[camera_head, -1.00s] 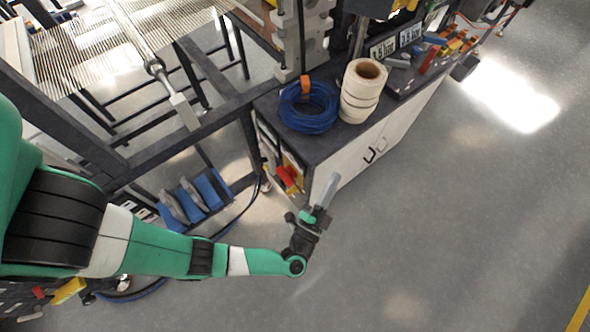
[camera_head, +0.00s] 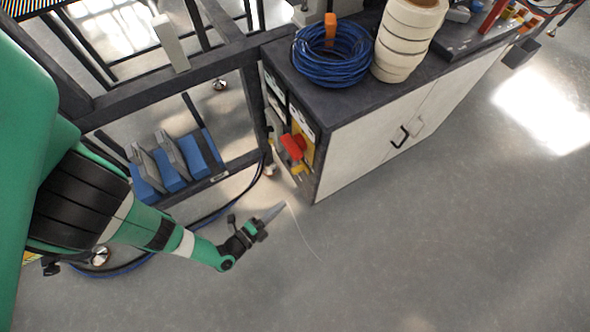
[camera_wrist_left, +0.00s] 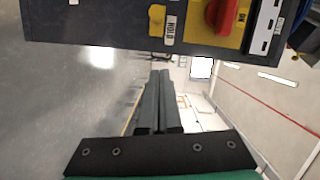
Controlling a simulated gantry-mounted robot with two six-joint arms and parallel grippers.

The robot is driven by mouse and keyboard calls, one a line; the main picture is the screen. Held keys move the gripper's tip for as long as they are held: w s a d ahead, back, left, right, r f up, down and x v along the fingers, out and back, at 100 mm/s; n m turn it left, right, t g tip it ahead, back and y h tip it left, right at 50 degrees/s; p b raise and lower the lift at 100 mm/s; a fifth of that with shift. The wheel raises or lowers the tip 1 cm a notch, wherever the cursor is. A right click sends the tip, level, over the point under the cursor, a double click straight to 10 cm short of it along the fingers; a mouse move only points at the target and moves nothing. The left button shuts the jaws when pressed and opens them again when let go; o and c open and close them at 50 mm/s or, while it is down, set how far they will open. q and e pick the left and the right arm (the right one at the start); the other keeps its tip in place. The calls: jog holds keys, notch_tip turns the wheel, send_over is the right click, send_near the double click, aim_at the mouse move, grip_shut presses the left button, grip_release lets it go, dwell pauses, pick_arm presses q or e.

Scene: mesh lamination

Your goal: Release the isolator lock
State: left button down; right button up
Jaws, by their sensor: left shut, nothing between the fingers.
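A red rotary isolator knob (camera_head: 293,146) sits on a yellow plate on the dark side panel of the cabinet. The knob also shows upside down at the top of the left wrist view (camera_wrist_left: 222,14). A small yellow piece (camera_wrist_left: 157,20) sits beside it on the same panel, with a white label next to it. I cannot tell for certain whether this piece is the lock. My left gripper (camera_head: 279,209) is shut and empty, short of the panel and apart from it. Its two dark fingers (camera_wrist_left: 160,76) lie together in the left wrist view. My right gripper is not seen.
The cabinet (camera_head: 345,152) has a blue cable coil (camera_head: 332,68) and stacked cream rolls (camera_head: 403,45) on top. Blue holders (camera_head: 178,165) stand on the dark frame to the left. A cable runs near the floor behind the gripper. The floor to the right is clear.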

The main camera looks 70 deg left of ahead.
pick_arm(q)
jog(key=b, duration=0.7)
send_near(306, 170)
jog(key=x, duration=0.4)
jog(key=shift+w+d, duration=0.15)
jog(key=shift+d, duration=0.05)
jog(key=shift+a, duration=0.35)
jog(key=shift+f, duration=0.1)
